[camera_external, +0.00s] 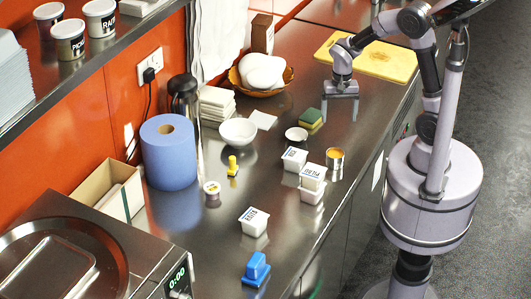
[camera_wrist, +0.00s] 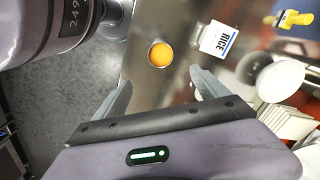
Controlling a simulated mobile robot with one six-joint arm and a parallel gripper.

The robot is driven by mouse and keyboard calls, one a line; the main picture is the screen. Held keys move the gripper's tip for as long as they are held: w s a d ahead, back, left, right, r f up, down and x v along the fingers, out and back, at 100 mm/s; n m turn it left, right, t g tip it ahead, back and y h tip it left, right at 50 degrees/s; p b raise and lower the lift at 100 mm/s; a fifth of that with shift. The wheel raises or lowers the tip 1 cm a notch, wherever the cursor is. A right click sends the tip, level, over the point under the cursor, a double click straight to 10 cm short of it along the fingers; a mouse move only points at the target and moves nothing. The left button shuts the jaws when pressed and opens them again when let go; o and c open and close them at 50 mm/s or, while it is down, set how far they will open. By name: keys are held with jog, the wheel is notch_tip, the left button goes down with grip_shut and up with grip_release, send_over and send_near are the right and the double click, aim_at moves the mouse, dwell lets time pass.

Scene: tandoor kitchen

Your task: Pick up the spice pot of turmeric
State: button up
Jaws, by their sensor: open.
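The spice pot of turmeric (camera_external: 335,166) is a small round metal tin with orange-yellow contents. It stands upright on the steel counter near its front edge, right of the white tubs. In the wrist view the pot (camera_wrist: 160,54) shows from above, just beyond the gap between my fingers. My gripper (camera_external: 340,117) is open and empty, pointing down above the counter. It is farther back along the counter than the pot and does not touch it. My gripper also shows in the wrist view (camera_wrist: 162,79), with both fingers spread.
Labelled white tubs (camera_external: 311,184) stand close left of the pot; one labelled RICE (camera_wrist: 216,38) shows in the wrist view. A green-yellow sponge (camera_external: 310,119) and small white dish (camera_external: 296,134) lie near my gripper. A yellow cutting board (camera_external: 383,62) lies behind.

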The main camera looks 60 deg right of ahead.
aim_at(335, 153)
notch_tip(335, 153, down, 12)
jog(key=b, duration=0.4)
jog(key=shift+f, duration=0.2)
jog(key=f+b, duration=0.2)
jog(key=f, duration=0.3)
jog(key=shift+a+f+b, duration=0.2)
jog(key=shift+a+b, duration=0.1)
jog(key=shift+b, duration=0.1)
jog(key=shift+r, duration=0.15)
jog(key=shift+c, duration=0.8)
jog(key=c, duration=1.3)
jog(key=shift+r, duration=0.15)
